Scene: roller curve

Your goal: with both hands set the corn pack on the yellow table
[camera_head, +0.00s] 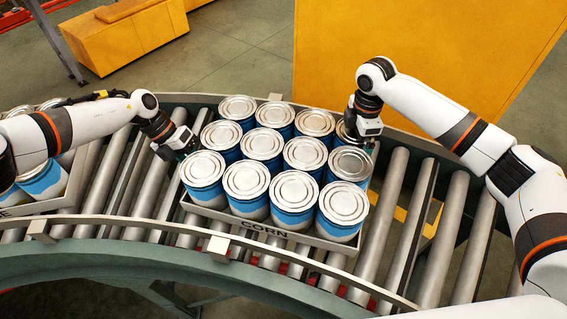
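The corn pack is a shallow grey tray (272,232) marked CORN, filled with several blue-and-white cans with silver lids, such as a front can (294,200). It rests on the curved roller conveyor in the middle of the head view. My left gripper (184,152) is at the pack's left side, close to the cans. My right gripper (362,135) is at the back right corner, against or just over a can. The fingers of both are too small and partly hidden to tell open from shut. A large yellow surface (415,50), apparently the yellow table, stands behind the conveyor.
The roller conveyor (400,215) has raised side rails (150,222) front and back. Another tray of cans (45,182) sits at the far left, partly behind my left arm. A yellow block (125,38) stands on the floor at the back left. Bare rollers flank the pack.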

